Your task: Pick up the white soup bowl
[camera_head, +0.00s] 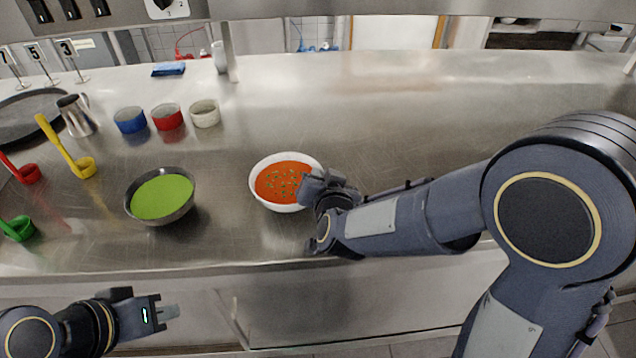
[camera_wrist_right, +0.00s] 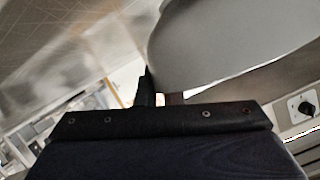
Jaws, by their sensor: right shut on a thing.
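The white soup bowl (camera_head: 257,189) holds orange-red soup with green bits and is at the middle of the steel counter in the head view. I cannot tell whether its base touches the counter. My right gripper (camera_head: 316,187) is shut on its right rim; the fingertips are partly hidden in the head view. In the right wrist view the pale outer side of the bowl (camera_wrist_right: 230,40) fills the upper right, beside a dark finger (camera_wrist_right: 147,90). My left gripper (camera_head: 165,312) is low at the left, in front of the counter and away from the bowl; its finger gap is unclear.
A dark bowl of green soup (camera_head: 187,209) stands left of the white bowl. Blue (camera_head: 130,121), red (camera_head: 167,118) and white (camera_head: 205,114) cups, a metal jug (camera_head: 77,116) and coloured ladles (camera_head: 66,148) are further left. The counter (camera_head: 420,115) behind and right is clear.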

